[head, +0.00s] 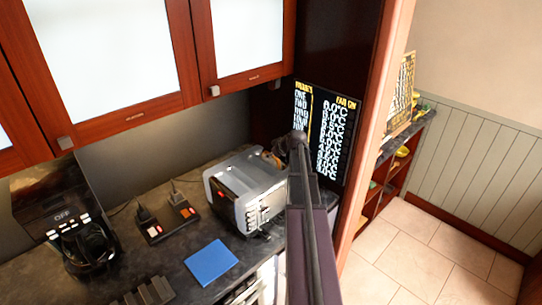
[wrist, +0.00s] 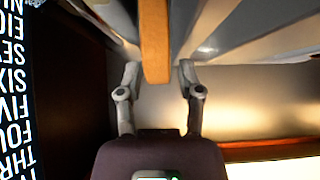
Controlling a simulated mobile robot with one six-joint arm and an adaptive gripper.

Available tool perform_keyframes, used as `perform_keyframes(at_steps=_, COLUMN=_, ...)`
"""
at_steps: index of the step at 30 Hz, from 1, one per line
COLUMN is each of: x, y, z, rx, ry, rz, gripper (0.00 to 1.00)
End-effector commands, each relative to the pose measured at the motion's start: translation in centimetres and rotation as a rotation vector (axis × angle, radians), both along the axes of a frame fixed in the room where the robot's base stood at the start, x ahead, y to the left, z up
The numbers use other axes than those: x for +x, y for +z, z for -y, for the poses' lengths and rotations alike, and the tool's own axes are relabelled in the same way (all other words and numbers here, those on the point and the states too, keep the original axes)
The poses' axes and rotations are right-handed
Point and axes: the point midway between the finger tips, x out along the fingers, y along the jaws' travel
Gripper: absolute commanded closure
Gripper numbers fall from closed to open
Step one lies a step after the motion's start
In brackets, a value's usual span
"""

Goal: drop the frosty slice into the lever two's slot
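A silver-grey toaster (head: 247,187) with levers on its front stands on the dark counter, partly behind my arm in the head view. In the wrist view a brown-crusted bread slice (wrist: 154,42) runs edge-on from the top of the picture down between the fingers of my gripper (wrist: 158,72). The fingers stand apart on either side of the slice, with a narrow gap visible at least on the right. Pale metallic surfaces (wrist: 215,30) lie beside the slice. I cannot tell which slot it is over or in, nor see any frost.
A black board with a temperature list (head: 327,130) hangs right of the toaster. A blue mat (head: 211,262), a black device with red switches (head: 165,222) and a coffee machine (head: 75,235) are to its left. Cabinets (head: 120,60) hang above.

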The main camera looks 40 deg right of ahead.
Motion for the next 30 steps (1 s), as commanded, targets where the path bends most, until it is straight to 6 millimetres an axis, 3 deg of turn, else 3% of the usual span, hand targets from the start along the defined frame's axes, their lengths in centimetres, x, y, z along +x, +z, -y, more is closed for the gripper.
perform_keyframes(at_steps=16, x=0.0, y=0.5, z=-0.1, rx=0.001, ry=0.001, rz=0.0, gripper=0.47)
perform_keyframes(at_steps=30, x=-3.3, y=4.0, z=0.1, rx=0.0, ry=0.0, rz=0.0, gripper=0.47)
